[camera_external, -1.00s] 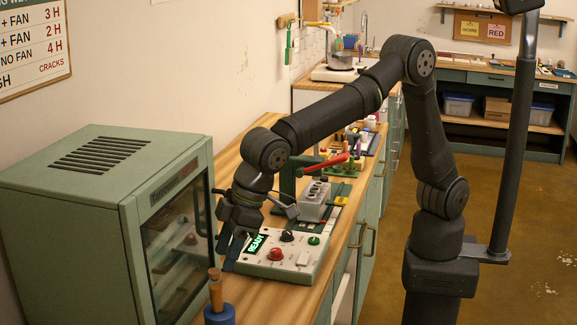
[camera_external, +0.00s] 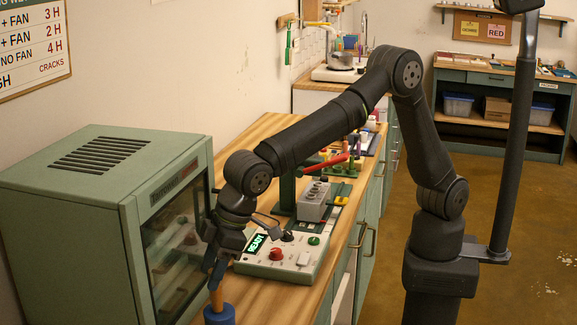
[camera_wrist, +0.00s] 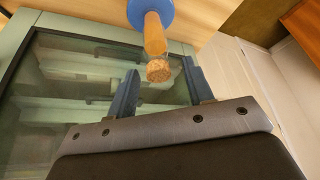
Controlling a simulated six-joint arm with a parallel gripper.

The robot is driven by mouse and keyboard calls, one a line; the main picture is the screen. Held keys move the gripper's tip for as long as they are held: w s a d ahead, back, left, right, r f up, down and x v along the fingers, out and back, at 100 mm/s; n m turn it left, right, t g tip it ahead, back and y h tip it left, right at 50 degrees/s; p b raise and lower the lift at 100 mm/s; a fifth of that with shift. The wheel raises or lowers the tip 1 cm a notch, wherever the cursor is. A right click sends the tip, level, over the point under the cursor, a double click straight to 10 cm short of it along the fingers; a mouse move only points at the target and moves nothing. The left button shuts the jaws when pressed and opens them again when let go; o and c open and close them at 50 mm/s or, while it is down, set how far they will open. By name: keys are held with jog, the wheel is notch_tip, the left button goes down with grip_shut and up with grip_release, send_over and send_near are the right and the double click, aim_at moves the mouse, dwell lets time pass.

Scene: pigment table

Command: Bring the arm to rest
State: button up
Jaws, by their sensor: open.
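My gripper (camera_external: 212,272) hangs at the end of my arm, in front of the glass-door cabinet and left of the control box. In the wrist view my gripper (camera_wrist: 158,88) has its two blue fingers spread wide apart.
The green cabinet (camera_external: 95,215) stands close at the left with its door shut. The control box (camera_external: 285,258) reads READY and has several knobs. A grey block with holes (camera_external: 313,200) and a red lever (camera_external: 327,163) stand behind it. Bare wooden counter (camera_external: 270,298) lies at the front.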

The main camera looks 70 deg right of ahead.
notch_tip(320, 180, up, 32)
jog(key=w+d+m+h, duration=0.1)
jog(key=w+d+m, duration=0.2)
jog(key=w+d, duration=1)
jog(key=d, duration=0.2)
jog(key=shift+w+d+m, duration=0.15)
jog(key=shift+d+m, duration=0.15)
jog(key=shift+d, duration=0.1)
jog(key=shift+a, duration=0.1)
jog(key=s+a+n, duration=0.3)
jog(key=s+a, duration=1)
jog(key=a, duration=0.2)
jog(key=shift+a+n+y, duration=0.25)
jog(key=shift+n+y, duration=0.05)
jog(key=shift+y, duration=0.1)
jog(key=w+d+m+h, duration=0.1)
jog(key=w+d+m, duration=0.3)
jog(key=w+d, duration=1.05)
jog(key=s+a+n+y, duration=0.1)
jog(key=s+a+n, duration=0.3)
jog(key=s+a, duration=1.1)
jog(key=f, duration=3.2)
jog(key=shift+w+d+f, duration=0.1)
jog(key=shift+d, duration=0.1)
